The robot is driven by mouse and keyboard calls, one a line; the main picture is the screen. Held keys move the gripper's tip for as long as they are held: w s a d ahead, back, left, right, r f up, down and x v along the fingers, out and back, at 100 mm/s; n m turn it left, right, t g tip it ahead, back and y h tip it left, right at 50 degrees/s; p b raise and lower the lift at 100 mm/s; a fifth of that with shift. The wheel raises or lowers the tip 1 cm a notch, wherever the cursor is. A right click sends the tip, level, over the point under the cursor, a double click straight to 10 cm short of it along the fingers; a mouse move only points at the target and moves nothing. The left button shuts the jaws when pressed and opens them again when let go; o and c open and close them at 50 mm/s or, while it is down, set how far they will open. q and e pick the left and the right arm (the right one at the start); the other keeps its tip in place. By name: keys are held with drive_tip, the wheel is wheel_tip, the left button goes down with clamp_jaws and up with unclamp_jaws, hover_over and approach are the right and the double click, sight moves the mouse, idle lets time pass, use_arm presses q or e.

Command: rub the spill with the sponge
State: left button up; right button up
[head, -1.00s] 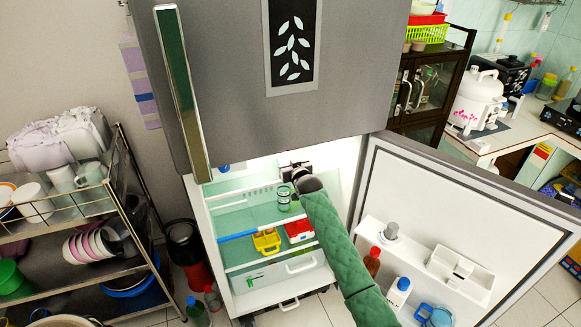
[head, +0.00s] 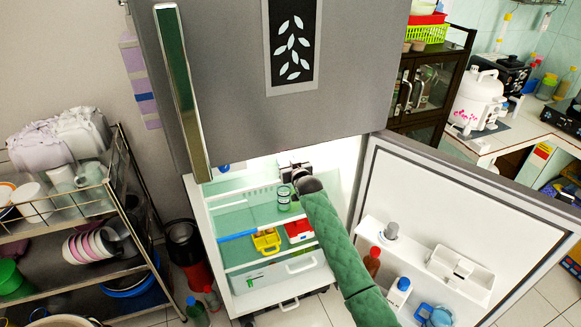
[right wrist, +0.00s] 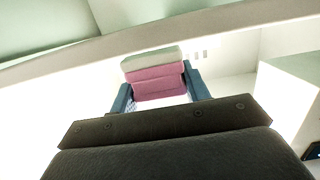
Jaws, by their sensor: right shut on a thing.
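My right gripper (head: 292,170) reaches into the open lower compartment of the fridge, near the top of its opening. In the right wrist view my right gripper (right wrist: 157,93) is shut on the sponge (right wrist: 155,82), which is pink with a pale grey-green layer. Its blue fingers stand on either side of the sponge. In the head view I cannot make out the sponge clearly. I cannot pick out the spill in either view. My left gripper is not in view.
The fridge door (head: 460,190) stands open at the right. A glass jar (head: 284,198) stands just below my right gripper. A yellow container (head: 267,241) and a red one (head: 299,231) sit lower. A dish rack (head: 70,215) stands at the left.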

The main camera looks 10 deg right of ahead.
drive_tip(key=shift+f, duration=0.45)
idle(0.4)
drive_tip(key=shift+s+a, duration=0.1)
drive_tip(key=shift+a, duration=0.2)
drive_tip(key=shift+d, duration=0.2)
idle(0.3)
drive_tip(key=shift+d, duration=0.2)
drive_tip(key=shift+p, duration=0.35)
